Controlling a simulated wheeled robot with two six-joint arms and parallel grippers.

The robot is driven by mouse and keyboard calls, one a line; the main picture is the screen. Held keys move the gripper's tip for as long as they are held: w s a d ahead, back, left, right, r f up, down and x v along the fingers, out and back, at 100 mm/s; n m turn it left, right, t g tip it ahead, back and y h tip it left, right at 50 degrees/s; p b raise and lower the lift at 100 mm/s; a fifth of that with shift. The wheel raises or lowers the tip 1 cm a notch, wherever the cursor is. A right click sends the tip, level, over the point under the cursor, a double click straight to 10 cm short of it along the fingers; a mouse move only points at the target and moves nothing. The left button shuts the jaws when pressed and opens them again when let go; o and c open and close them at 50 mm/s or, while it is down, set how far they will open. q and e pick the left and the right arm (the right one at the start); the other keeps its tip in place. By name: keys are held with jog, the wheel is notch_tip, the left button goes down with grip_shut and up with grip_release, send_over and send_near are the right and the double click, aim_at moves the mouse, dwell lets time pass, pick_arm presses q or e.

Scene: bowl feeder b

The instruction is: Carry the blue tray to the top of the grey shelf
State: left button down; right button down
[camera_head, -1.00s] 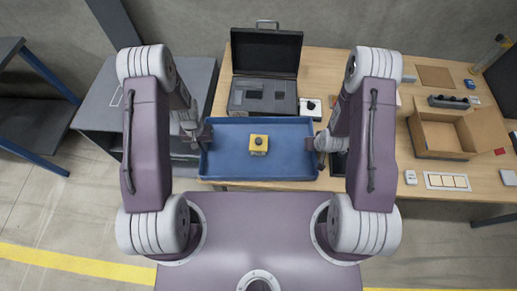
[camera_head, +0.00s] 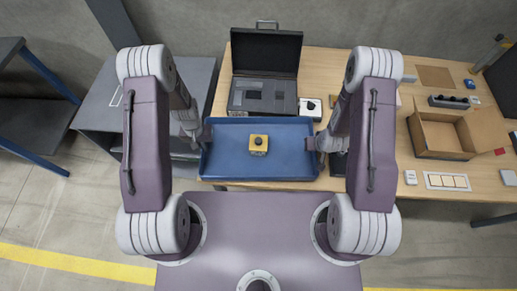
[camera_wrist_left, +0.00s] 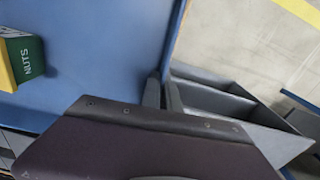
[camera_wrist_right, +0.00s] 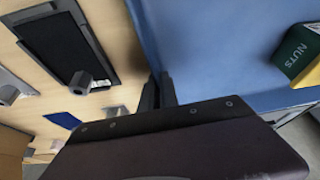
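The blue tray (camera_head: 225,165) lies level across the front edge of the wooden table, in front of my body. A yellow and green box marked NUTS (camera_head: 258,144) stands inside it. My left gripper (camera_head: 205,134) is at the tray's left end, its fingers close together on the end wall in the left wrist view (camera_wrist_left: 163,92). My right gripper (camera_head: 314,143) is likewise on the right end wall; its fingers show in the right wrist view (camera_wrist_right: 158,92). Any gap under the tray cannot be told. The grey shelf (camera_head: 98,108) stands left of the table, partly behind my left arm.
An open dark case (camera_head: 265,92) stands just behind the tray, with a white switch box (camera_head: 310,107) beside it. A cardboard box (camera_head: 440,135) and small parts are on the table's right. A dark rack with blue legs (camera_head: 35,125) stands far left.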

pick_arm(q)
jog(key=shift+r, duration=0.15)
pick_arm(e)
jog(key=shift+r, duration=0.15)
dwell(0.5)
